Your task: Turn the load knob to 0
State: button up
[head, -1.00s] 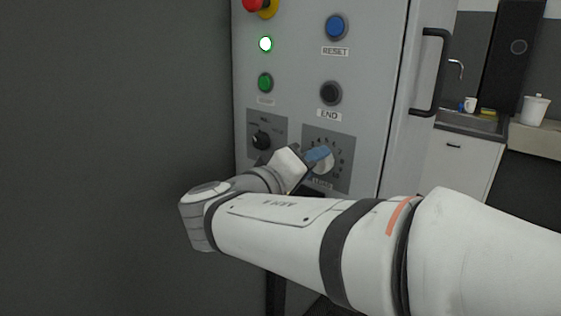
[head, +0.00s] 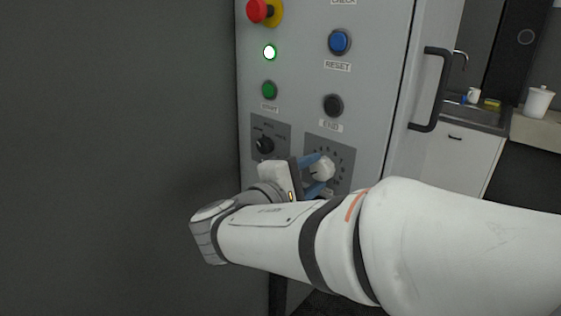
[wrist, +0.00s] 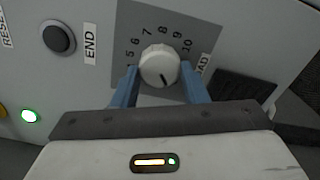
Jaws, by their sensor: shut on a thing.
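The load knob (head: 323,168) is a white round knob on a grey dial plate on the cabinet front. The wrist view shows the knob (wrist: 159,66) with the numbers 5 to 10 around its upper side and "LOAD" partly visible at right. A dark pointer line on its face points down and slightly right there; the scale at that side is hidden. My gripper (head: 315,174) has its blue fingers on either side of the knob, one above and one below in the head view. In the wrist view my gripper (wrist: 160,77) is shut on it.
A black selector knob (head: 265,145) sits left of the load dial. Above are the END button (head: 333,105), blue RESET button (head: 340,41), green button (head: 269,90), lit lamp (head: 270,52) and red emergency stop (head: 258,10). A black door handle (head: 437,90) protrudes at right.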

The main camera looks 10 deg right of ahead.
jog(key=shift+r+n+p, duration=0.25)
jog(key=shift+n+p, duration=0.2)
jog(key=shift+n, duration=0.45)
jog(key=o, duration=0.7)
jog(key=shift+w+d, duration=0.1)
jog(key=shift+o, duration=1.3)
jog(key=shift+f, duration=0.15)
jog(key=v, duration=0.8)
